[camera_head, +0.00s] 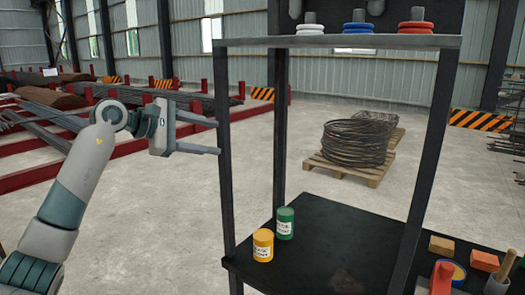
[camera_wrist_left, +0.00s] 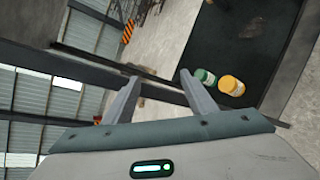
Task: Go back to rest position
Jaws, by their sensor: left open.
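My left gripper (camera_head: 207,136) is open and empty in the head view, raised in front of the left post of a dark metal rack (camera_head: 226,170). Its two fingers point right, and the fingertips are close to the post; I cannot tell whether they touch it. The left wrist view shows the same open fingers (camera_wrist_left: 158,92) with nothing between them and a dark rack bar just beyond. My right gripper does not show in either view.
A yellow can (camera_head: 263,245) and a green can (camera_head: 285,223) stand on the rack's lower shelf (camera_head: 330,240). The top shelf (camera_head: 340,41) holds colored ring stacks. Blocks and containers sit at lower right. A coil of rebar (camera_head: 355,143) lies on a pallet behind. Open floor lies left of the rack.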

